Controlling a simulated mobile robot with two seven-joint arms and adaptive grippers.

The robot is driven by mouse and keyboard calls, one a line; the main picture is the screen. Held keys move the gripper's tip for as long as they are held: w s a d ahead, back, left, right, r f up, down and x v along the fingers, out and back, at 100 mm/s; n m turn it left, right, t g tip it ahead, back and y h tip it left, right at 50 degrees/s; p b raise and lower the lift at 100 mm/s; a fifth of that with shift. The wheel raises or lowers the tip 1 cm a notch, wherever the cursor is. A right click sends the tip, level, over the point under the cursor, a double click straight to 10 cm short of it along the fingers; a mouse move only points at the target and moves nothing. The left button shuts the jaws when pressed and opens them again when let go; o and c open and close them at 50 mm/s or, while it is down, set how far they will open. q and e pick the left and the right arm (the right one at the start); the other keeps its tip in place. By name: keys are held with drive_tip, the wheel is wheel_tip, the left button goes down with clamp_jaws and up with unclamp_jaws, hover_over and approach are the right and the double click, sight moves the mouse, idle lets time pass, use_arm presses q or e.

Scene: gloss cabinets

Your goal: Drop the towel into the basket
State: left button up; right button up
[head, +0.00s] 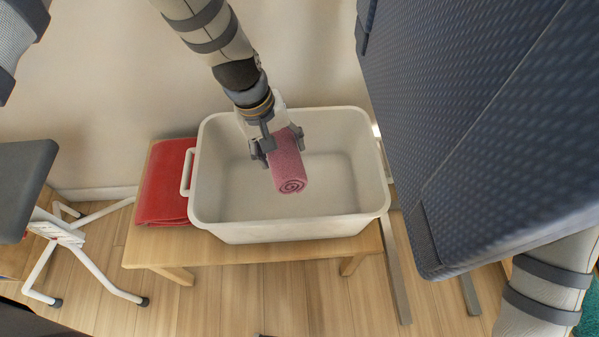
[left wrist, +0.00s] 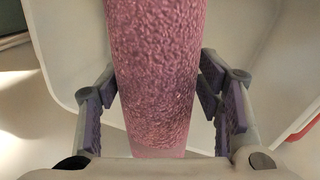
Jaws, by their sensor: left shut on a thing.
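A rolled pink towel (head: 288,170) is held by my left gripper (head: 278,145) over the white basket (head: 225,222). The gripper is shut on the towel, with one finger on each side of the roll. In the left wrist view the towel (left wrist: 155,75) fills the middle between the two fingers (left wrist: 165,100). The basket is open at the top, and the part of it that shows is empty. The towel appears within the basket's outline; its exact height over the basket floor is hard to tell. My right gripper is not in view.
The basket stands on a low wooden table (head: 255,252). A folded red cloth (head: 163,185) lies on the table at the basket's left. A dark blue padded board (head: 480,110) fills the right side. A grey chair or stool (head: 25,185) with white legs stands at left.

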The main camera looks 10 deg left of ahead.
use_arm(q)
drive_tip(key=shift+f, duration=0.3)
drive_tip(key=b+x, duration=0.1)
drive_tip(key=x, duration=0.1)
drive_tip(key=a+b+x, duration=0.1)
drive_tip(key=x, duration=0.2)
drive_tip(key=shift+s+f, duration=0.2)
drive_tip(key=shift+f, duration=0.1)
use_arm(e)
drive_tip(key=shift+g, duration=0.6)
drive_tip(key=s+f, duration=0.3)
use_arm(q)
drive_tip(key=o, duration=1.3)
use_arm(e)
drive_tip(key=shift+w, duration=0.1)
use_arm(q)
drive_tip(key=v, duration=1.2)
drive_tip(key=shift+s+r, duration=0.1)
